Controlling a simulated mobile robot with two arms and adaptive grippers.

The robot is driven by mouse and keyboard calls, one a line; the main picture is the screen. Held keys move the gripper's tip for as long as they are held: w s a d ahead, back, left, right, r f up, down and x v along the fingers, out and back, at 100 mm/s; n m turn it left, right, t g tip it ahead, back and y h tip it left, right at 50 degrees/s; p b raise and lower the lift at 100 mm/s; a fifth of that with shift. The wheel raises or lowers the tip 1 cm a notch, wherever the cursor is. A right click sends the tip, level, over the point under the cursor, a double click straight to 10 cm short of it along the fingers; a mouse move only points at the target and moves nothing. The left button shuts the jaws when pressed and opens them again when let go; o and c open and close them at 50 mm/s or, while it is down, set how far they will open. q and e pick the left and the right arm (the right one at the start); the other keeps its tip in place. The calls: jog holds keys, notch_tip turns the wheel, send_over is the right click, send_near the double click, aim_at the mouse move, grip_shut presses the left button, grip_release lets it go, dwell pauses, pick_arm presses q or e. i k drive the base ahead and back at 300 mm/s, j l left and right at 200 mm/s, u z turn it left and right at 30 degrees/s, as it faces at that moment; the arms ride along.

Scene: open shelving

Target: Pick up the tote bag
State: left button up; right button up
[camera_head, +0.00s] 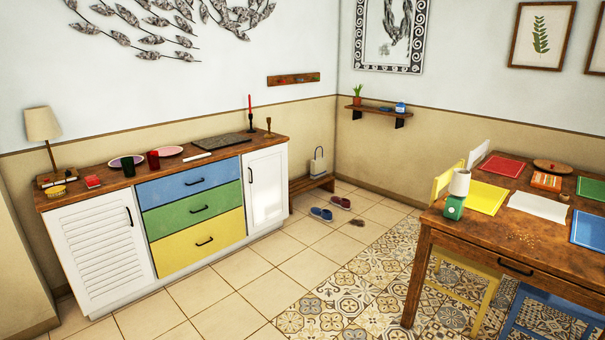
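A small pale tote bag (318,163) with an upright handle loop stands on a low wooden bench (312,184) in the far corner, just right of the sideboard. It looks upright, and nothing touches it from above. Neither of my grippers shows in the head view, so where they are relative to the bag cannot be seen.
The sideboard (163,218) hides the bench's left part. Blue slippers (321,214) and reddish slippers (341,203) lie on the floor before the bench, near a dark brown patch (357,222). A wooden table (497,231) with chairs fills the right. Tiled floor (245,285) between is clear.

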aim_at(318, 165)
jog(key=i+z, duration=0.2)
jog(key=i, duration=2.55)
